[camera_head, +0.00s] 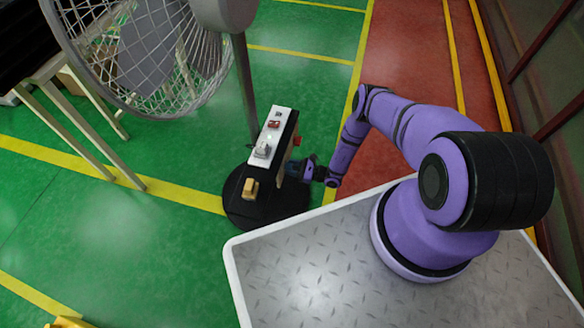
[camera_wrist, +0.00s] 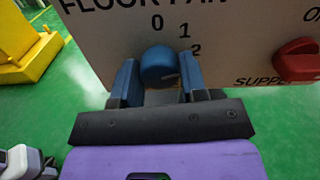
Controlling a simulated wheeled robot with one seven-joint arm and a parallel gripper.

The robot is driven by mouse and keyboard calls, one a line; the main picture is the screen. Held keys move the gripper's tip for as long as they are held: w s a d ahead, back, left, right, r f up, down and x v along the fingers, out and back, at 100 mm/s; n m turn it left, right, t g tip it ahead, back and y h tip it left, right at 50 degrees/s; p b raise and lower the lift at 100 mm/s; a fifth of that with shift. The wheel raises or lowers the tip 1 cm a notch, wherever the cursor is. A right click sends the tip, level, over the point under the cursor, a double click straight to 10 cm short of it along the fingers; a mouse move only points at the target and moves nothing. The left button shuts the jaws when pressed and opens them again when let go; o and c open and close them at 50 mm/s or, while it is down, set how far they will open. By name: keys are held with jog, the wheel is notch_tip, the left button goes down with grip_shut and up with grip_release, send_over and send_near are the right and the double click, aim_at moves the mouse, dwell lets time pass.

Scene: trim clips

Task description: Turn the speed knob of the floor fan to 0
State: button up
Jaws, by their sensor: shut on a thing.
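The floor fan's control box (camera_head: 276,126) stands by the fan's pole, over a round black base (camera_head: 240,210). Its front panel (camera_wrist: 245,45) fills the top of the wrist view, lettered "FLOOR FAN" with 0, 1 and 2 around a round blue speed knob (camera_wrist: 158,62). My gripper (camera_wrist: 160,80) is shut on this knob, one blue finger on each side. A small pale mark shows low on the knob's right side; I cannot tell which number the knob points to. In the head view my gripper (camera_head: 297,168) is at the box's right side, and the knob is hidden.
A red knob (camera_wrist: 298,62) marked "SUPPLY" is right of the speed knob. The fan's wire cage (camera_head: 150,60) and pole (camera_head: 245,85) rise behind. A yellow block (camera_head: 250,188) is near the box's front. Green floor lies open to the left.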

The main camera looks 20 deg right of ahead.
jog(key=shift+n, duration=7.2)
jog(key=o, duration=0.9)
jog(key=shift+d, duration=0.1)
jog(key=v, duration=1)
jog(key=shift+s+d, duration=0.15)
jog(key=shift+d, duration=0.15)
